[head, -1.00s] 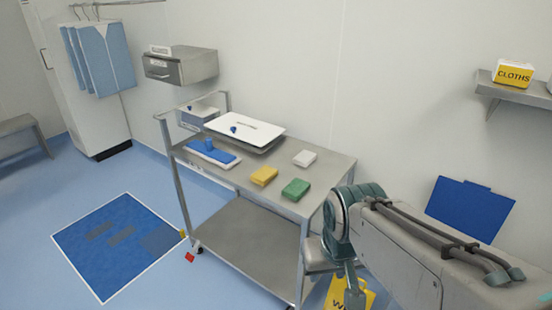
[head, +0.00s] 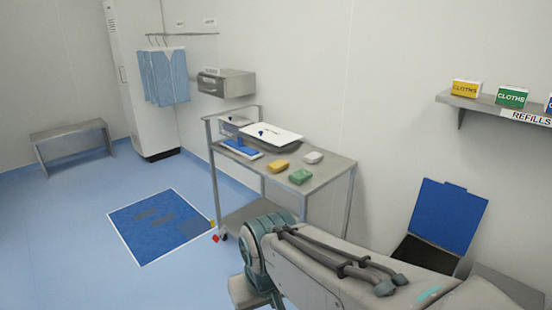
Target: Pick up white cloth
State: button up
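The white cloth (head: 313,157) is a small folded block on the top shelf of the metal cart (head: 340,166), near its back right part. A yellow cloth (head: 278,166) lies to its left and a green cloth (head: 300,177) lies in front of it. All three are apart from each other. My arm reaches in from the lower right, in front of the cart's right side. My gripper's fingers do not show in the head view.
A white-lidded tray (head: 272,135) and a blue pad (head: 241,149) occupy the cart's left part. A wall shelf (head: 484,102) with cloth boxes is at upper right. A bin with a raised blue lid (head: 447,217) stands at right. The floor left of the cart is open around a blue mat (head: 160,225).

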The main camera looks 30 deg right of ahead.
aim_at(314, 157)
jog(key=u, duration=0.15)
jog(key=i, duration=2.55)
jog(key=z, duration=1.65)
jog(key=i, duration=0.8)
jog(key=z, duration=0.85)
